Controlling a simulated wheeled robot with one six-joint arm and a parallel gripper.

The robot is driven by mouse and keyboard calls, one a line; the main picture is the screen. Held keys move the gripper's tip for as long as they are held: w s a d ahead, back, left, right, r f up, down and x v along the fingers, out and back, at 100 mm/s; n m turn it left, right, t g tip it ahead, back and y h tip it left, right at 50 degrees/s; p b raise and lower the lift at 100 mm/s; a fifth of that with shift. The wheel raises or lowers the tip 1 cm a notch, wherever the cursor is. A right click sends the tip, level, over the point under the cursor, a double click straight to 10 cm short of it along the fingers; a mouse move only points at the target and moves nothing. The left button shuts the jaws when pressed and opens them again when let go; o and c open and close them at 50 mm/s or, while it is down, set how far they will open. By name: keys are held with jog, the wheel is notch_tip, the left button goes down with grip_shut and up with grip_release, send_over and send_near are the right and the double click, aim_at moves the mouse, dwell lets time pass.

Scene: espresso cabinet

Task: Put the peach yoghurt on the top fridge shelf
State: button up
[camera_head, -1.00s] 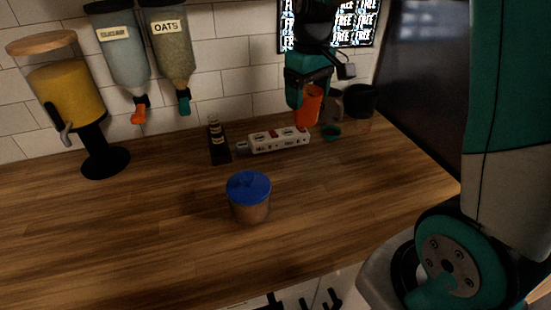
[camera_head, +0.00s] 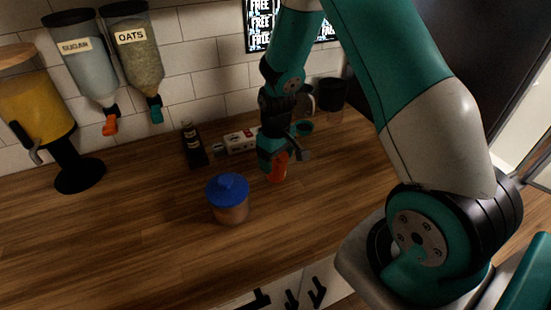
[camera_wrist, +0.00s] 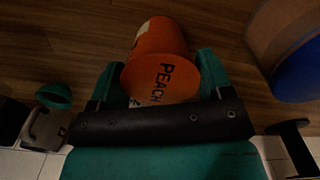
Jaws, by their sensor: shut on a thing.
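The peach yoghurt is an orange cup (camera_head: 277,167) marked PEACH on its end. It also shows large in the wrist view (camera_wrist: 163,62), between the two teal fingers. My gripper (camera_head: 273,160) is shut on the cup, and it also shows in the wrist view (camera_wrist: 155,82). The cup is over the wooden counter, behind and to the right of the blue-lidded jar. I cannot tell whether it touches the counter. The fridge shelf cannot be made out; a pale interior (camera_head: 525,130) shows at the right edge.
The blue-lidded jar (camera_head: 228,201) stands on the counter (camera_head: 130,230) close to my gripper. The left-front counter is clear.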

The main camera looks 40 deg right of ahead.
jog(key=shift+f, duration=0.5)
jog(key=shift+f, duration=0.15)
jog(key=o, duration=1)
